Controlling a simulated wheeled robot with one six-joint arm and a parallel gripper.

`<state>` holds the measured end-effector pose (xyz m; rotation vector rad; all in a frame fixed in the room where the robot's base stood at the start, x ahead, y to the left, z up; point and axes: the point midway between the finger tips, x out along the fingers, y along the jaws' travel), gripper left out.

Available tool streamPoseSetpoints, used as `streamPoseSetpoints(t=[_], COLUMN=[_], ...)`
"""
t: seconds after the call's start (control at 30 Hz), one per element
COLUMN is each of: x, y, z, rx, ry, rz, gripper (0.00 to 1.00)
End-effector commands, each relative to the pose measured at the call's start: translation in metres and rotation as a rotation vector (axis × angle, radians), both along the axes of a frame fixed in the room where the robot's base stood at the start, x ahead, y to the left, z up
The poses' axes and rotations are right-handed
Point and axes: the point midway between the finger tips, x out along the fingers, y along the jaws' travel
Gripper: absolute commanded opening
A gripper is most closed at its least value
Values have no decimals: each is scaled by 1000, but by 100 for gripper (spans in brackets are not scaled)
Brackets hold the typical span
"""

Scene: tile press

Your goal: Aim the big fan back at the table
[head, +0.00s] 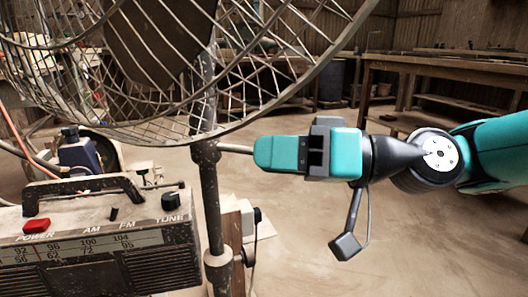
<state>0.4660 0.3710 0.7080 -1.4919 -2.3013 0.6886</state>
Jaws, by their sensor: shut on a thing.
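The big fan (205,185) fills the upper left, with a round wire cage and a dark upright pole. Its cage is cut off by the top and left edges. A thin rod (236,148) sticks out to the right from the pole just under the cage. My gripper (264,153) is right of the pole, level with this rod, and is shut on its outer end. The jaws hide the rod's tip. A wooden table (440,65) stands at the back right; I cannot tell whether it is the task's table.
An old radio (95,240) with a carry handle is close at the lower left, left of the fan pole. A blue machine (78,152) sits behind it. A dark barrel (331,80) stands at the back. The floor (300,250) below my gripper is mostly clear.

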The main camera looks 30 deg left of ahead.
Motion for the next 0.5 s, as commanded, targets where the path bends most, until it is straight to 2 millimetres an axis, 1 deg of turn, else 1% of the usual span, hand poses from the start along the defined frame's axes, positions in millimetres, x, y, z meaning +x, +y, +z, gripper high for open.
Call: streamPoseSetpoints(t=[0.5], x=[0], y=[-6], z=[1], rx=[2], ry=[-2], rz=[3], gripper=[0])
